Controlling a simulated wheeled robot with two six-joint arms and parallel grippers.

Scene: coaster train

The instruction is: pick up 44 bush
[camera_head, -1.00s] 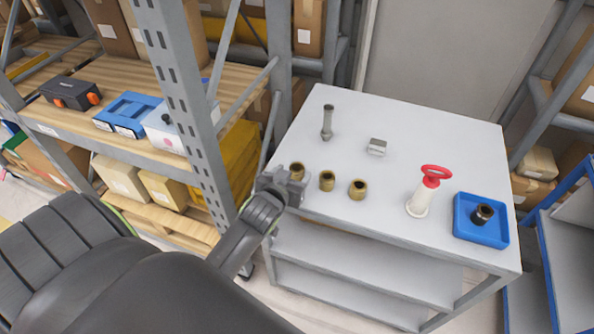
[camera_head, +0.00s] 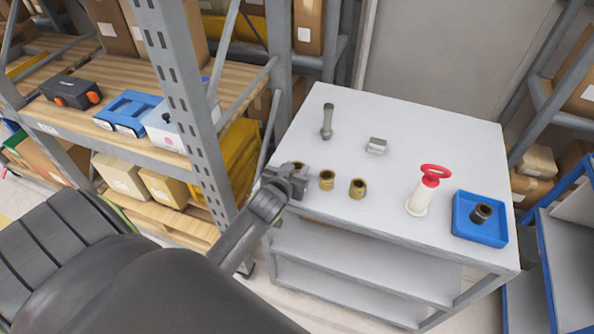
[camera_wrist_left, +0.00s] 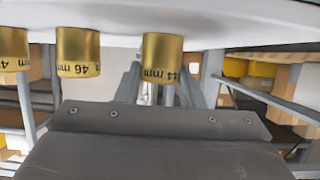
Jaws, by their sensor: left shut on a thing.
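The brass 44 bush (camera_wrist_left: 162,58), marked "44 mm", is between the fingers of my left gripper in the left wrist view. In the head view my left gripper (camera_head: 291,181) is at the table's left front edge, shut on this bush (camera_head: 297,166). The gripper hides most of the bush there. I cannot tell if it is clear of the tabletop. A second brass bush (camera_head: 327,180), marked "46 mm" in the left wrist view (camera_wrist_left: 78,54), stands beside it. A third brass bush (camera_head: 358,189) stands further right; its label is partly cut off in the wrist view (camera_wrist_left: 13,50).
The white table (camera_head: 450,140) also holds a grey metal post (camera_head: 327,121), a small grey block (camera_head: 376,146), a white stand with a red ring (camera_head: 419,202) and a blue tray (camera_head: 466,233) with a dark bush (camera_head: 481,213). A shelf upright (camera_head: 185,95) stands left of the table.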

